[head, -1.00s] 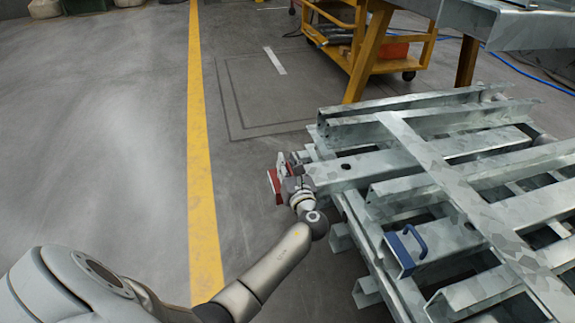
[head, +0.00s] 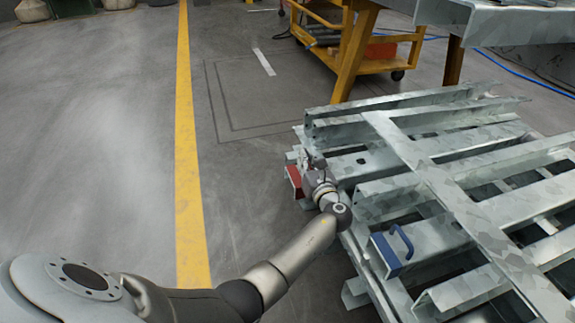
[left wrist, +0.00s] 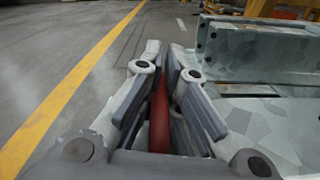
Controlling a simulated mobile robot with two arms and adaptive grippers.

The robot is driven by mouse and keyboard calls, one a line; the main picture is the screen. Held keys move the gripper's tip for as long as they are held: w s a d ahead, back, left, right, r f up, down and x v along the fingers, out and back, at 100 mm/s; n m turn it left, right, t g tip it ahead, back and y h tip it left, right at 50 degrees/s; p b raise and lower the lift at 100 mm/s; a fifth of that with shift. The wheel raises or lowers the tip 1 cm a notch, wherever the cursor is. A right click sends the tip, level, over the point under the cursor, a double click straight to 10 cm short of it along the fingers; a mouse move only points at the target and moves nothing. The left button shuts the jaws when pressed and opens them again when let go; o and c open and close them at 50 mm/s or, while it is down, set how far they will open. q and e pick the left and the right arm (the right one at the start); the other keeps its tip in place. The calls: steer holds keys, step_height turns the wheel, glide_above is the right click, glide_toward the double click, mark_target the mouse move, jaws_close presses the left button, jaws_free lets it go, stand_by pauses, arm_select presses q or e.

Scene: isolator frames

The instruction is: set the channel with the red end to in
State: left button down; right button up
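The channel with the red end (head: 294,180) lies in the stack of galvanized frames, its red end at the stack's left edge. Most of this channel is hidden behind my gripper and the other metal. My left gripper (head: 310,164) is at the red end. In the left wrist view a red handle bar (left wrist: 159,118) runs between the two fingers of my left gripper (left wrist: 163,58), which are close together around it. My right gripper is not in view.
Another channel has a blue end with a blue handle (head: 402,243), nearer to me on the stack. A diagonal galvanized beam (head: 440,185) crosses the top. A yellow cart (head: 375,62) stands behind. The floor left of the stack is clear, with a yellow line (head: 188,150).

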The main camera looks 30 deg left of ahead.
arm_select(q)
steer(key=w+d+b, duration=0.1)
steer(key=w+d, duration=0.1)
steer(key=w, duration=0.1)
steer(key=shift+d, duration=0.4)
steer(key=c, duration=1.5)
jaws_free()
steer(key=shift+a, duration=0.1)
steer(key=shift+s, duration=0.1)
steer(key=shift+r, duration=0.25)
step_height(320, 180, up, 10)
steer(key=shift+f, duration=0.25)
